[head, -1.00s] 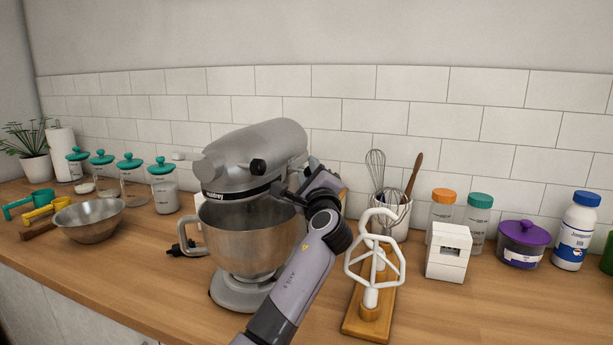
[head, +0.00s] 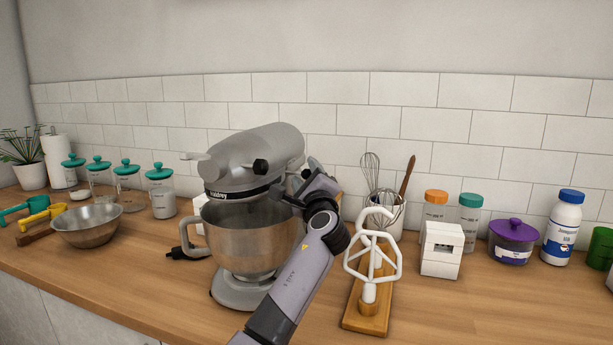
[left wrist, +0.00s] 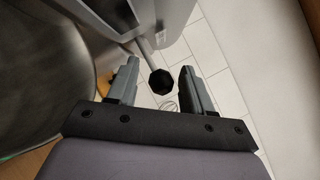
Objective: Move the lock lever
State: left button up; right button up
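A grey stand mixer (head: 252,160) stands on the counter with its steel bowl (head: 245,235) under the head. A black knob sits on the side of the mixer head. In the left wrist view, a black faceted knob on a short metal rod, which looks like the lock lever (left wrist: 161,82), comes out from the grey mixer body (left wrist: 125,15). My left gripper (left wrist: 160,85) is open, with one finger on each side of this knob in the picture and visible gaps to both. In the head view my left arm reaches up to the mixer's right side and hides this lever. My right gripper is not seen.
A white beater on a wooden stand (head: 367,315) is right of my arm. A utensil crock, a white box (head: 441,250), jars and bottles stand farther right. A metal bowl (head: 88,225) and teal-lidded jars are at left.

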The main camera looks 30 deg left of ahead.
pick_arm(q)
jog(key=b+v, duration=0.1)
jog(key=v, duration=0.6)
dwell(0.3)
jog(key=shift+s+f, duration=0.1)
jog(key=shift+s, duration=0.05)
dwell(0.3)
